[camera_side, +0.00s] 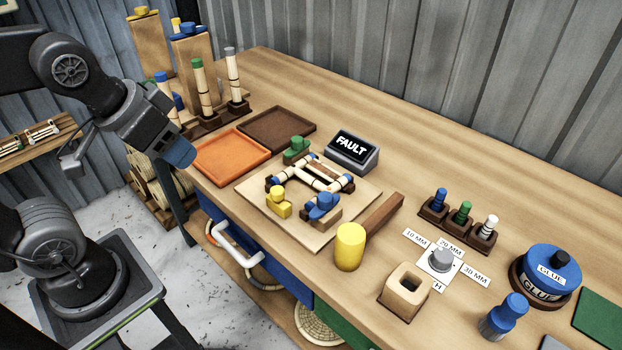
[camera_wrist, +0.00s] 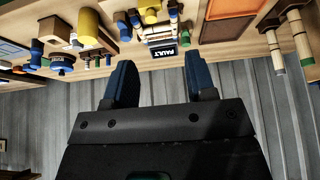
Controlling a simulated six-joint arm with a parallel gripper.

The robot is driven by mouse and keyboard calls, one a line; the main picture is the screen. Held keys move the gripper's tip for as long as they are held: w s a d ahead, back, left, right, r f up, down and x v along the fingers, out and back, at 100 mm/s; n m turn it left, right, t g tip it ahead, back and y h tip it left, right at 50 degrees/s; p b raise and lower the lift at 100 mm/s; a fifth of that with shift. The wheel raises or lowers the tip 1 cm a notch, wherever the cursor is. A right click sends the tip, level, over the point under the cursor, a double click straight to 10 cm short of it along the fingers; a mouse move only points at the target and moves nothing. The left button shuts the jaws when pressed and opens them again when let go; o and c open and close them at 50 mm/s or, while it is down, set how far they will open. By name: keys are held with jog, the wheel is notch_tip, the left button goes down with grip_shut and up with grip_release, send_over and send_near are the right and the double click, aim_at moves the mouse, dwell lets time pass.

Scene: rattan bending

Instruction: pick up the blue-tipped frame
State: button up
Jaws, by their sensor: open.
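The blue-tipped frame (camera_side: 313,182) is a small, pale rattan rectangle with dark bands and blue corners. It lies on a light wooden board (camera_side: 322,234) in the middle of the bench, among green, yellow and blue clamp blocks. My gripper (camera_side: 181,153) is at the left in the side view, above the bench's left end, well apart from the frame. In the wrist view my gripper (camera_wrist: 161,72) shows two blue fingers spread apart with nothing between them. The frame is too small and crowded to make out clearly there.
An orange tray (camera_side: 232,158) and a brown tray (camera_side: 277,129) lie between my gripper and the board. A FAULT display (camera_side: 352,151) stands behind the board. Upright tipped sticks (camera_side: 233,77) stand at the back left. A yellow cylinder (camera_side: 349,247) stands in front of the board.

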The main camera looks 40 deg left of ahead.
jog(key=shift+r, duration=0.1)
jog(key=m+g+y, duration=0.4)
jog(key=m+g, duration=0.2)
jog(key=m, duration=1.2)
send_over(311, 177)
jog(key=d, duration=0.6)
notch_tip(311, 177, down, 9)
jog(key=x, duration=0.9)
jog(key=a+x, duration=0.1)
jog(key=x, duration=0.3)
jog(key=shift+w+a, duration=0.2)
jog(key=shift+c, duration=0.2)
grip_shut()
